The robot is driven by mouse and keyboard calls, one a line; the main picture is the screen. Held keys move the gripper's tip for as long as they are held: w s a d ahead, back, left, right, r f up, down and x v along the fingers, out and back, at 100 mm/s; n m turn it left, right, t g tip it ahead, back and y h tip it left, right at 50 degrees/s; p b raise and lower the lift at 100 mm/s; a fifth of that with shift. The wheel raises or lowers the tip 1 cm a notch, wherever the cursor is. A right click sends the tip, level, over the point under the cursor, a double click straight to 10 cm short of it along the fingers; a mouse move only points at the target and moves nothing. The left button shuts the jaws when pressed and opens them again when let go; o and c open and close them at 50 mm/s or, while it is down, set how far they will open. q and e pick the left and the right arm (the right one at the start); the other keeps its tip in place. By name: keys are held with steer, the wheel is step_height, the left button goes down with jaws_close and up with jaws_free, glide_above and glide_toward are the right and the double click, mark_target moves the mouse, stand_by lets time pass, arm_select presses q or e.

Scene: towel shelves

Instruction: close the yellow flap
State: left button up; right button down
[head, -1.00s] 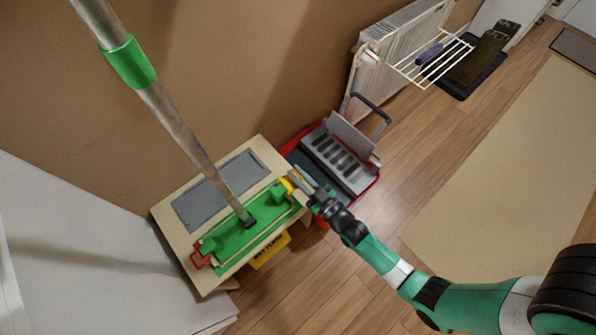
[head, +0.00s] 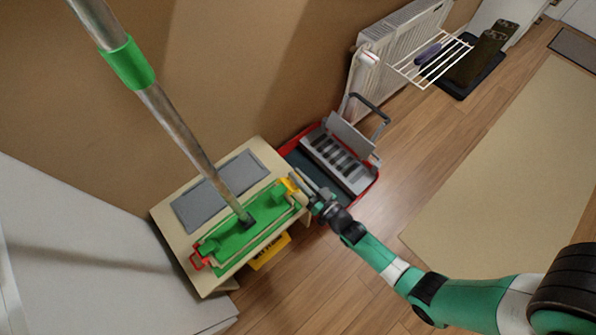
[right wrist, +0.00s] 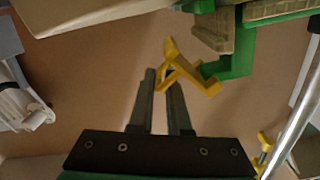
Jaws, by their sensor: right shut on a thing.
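The yellow flap (head: 289,186) is at the right end of the green mop frame (head: 268,217) in the head view. In the right wrist view the yellow flap (right wrist: 188,66) is hinged to a green bracket and stands out at an angle from it. My right gripper (head: 303,184) is at this end of the frame, its fingers beside the flap. In the right wrist view my right gripper (right wrist: 165,82) is shut on the flap's lower edge. A metal pole rises from the frame's middle. My left gripper is not in view.
A red flap (head: 201,258) is at the frame's other end. The frame lies on a light wooden stand (head: 168,214) with a grey pad (head: 215,190). A red and grey bucket (head: 335,160) stands close behind my right gripper. Floor at the right is open.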

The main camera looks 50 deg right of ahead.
steer(key=f+m, duration=0.1)
steer(key=m, duration=0.1)
steer(key=shift+a+f+m, duration=0.1)
steer(key=shift+f+m, duration=0.25)
steer(key=shift+m, duration=0.05)
steer(key=m, duration=0.1)
steer(key=f+m, duration=0.1)
steer(key=m, duration=0.2)
steer(key=shift+a+f, duration=0.3)
steer(key=shift+a, duration=0.05)
steer(key=shift+f, duration=0.15)
steer(key=shift+f+m, duration=0.15)
steer(key=shift+m, duration=0.15)
steer(key=c, duration=1)
jaws_free()
steer(key=shift+a, duration=0.1)
steer(key=shift+o, duration=0.2)
steer(key=shift+a, duration=0.1)
